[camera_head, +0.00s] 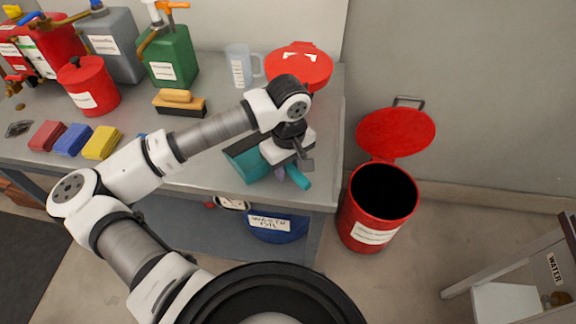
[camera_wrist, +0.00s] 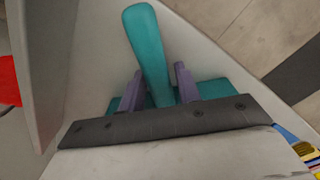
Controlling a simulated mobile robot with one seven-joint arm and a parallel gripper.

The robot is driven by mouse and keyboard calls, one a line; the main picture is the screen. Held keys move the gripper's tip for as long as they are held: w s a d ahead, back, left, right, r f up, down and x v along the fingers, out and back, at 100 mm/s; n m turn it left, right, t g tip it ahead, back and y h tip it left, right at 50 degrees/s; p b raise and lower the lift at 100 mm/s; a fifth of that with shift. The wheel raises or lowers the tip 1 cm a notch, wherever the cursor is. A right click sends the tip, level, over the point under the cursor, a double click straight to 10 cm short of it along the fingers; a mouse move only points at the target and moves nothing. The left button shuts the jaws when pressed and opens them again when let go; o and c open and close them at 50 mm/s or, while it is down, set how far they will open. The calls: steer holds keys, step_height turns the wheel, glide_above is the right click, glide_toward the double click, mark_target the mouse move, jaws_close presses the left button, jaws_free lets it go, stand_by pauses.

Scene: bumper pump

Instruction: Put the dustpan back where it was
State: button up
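The teal dustpan (camera_head: 250,166) is at the front right edge of the metal workbench, its handle (camera_head: 298,178) pointing out past the edge toward the camera. My gripper (camera_head: 291,168) is above it and hides part of the pan. In the wrist view, the purple fingers of my gripper (camera_wrist: 159,88) stand on either side of the dustpan's handle (camera_wrist: 148,45), very close to it. A thin gap seems to show beside the right finger. I cannot tell whether they press on it, nor whether the pan rests on the bench.
Behind the gripper are a red lidded container (camera_head: 299,66), a clear jug (camera_head: 240,66) and a brush (camera_head: 180,103). Red, blue and yellow blocks (camera_head: 101,143) lie at left. A red bin (camera_head: 372,232) with raised lid stands right of the workbench (camera_head: 220,124).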

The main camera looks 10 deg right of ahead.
steer(key=shift+o, duration=0.7)
steer(key=shift+r, duration=0.2)
